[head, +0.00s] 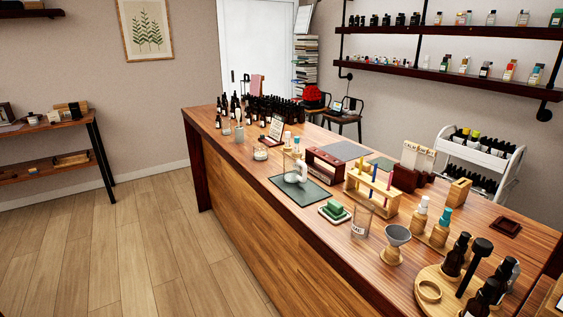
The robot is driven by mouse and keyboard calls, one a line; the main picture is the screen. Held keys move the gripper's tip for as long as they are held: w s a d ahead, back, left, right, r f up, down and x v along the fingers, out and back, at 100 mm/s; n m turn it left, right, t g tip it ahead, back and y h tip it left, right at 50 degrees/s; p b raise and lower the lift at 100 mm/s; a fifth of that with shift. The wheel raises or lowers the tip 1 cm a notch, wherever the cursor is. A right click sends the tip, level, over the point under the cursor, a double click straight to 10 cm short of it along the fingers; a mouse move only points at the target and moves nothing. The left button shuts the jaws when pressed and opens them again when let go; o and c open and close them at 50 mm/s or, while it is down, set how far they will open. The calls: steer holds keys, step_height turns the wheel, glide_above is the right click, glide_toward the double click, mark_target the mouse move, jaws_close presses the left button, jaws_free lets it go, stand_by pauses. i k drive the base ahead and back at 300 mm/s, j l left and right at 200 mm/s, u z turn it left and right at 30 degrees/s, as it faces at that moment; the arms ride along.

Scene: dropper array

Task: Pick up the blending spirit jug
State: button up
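Several vessels stand on the long wooden counter (250,172), and I cannot tell for certain which is the blending spirit jug. A clear glass vessel (361,221) with a pale label stands upright near the front edge, right of a green soap-like block on a white dish (335,211). A smaller clear glass vessel (226,125) stands at the far left end by dark bottles. The labels are too small to read. My gripper is not in view.
A grey funnel on a wooden stand (397,238) and a round board of dark bottles (436,289) are to the right. A dark mat (298,188) and a test-tube rack (371,192) are mid-counter. Wooden floor (150,245) is clear at left.

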mark_target(293, 164)
steer(key=i+j, duration=0.3)
steer(key=j, duration=0.15)
steer(key=i+j, duration=0.25)
steer(key=j, duration=0.15)
steer(key=i+j+z, duration=0.1)
steer(key=i+j, duration=0.2)
steer(key=j, duration=0.15)
steer(key=i+j, duration=0.25)
steer(key=j, duration=0.2)
steer(key=i+j+z, duration=0.1)
steer(key=i+j, duration=0.2)
steer(key=j, duration=0.2)
steer(key=i+j, duration=0.25)
steer(key=j, duration=0.2)
steer(key=i+j, duration=0.25)
steer(key=j, duration=0.25)
steer(key=i+j+z, duration=0.1)
steer(key=i+j, duration=0.15)
steer(key=j, duration=0.2)
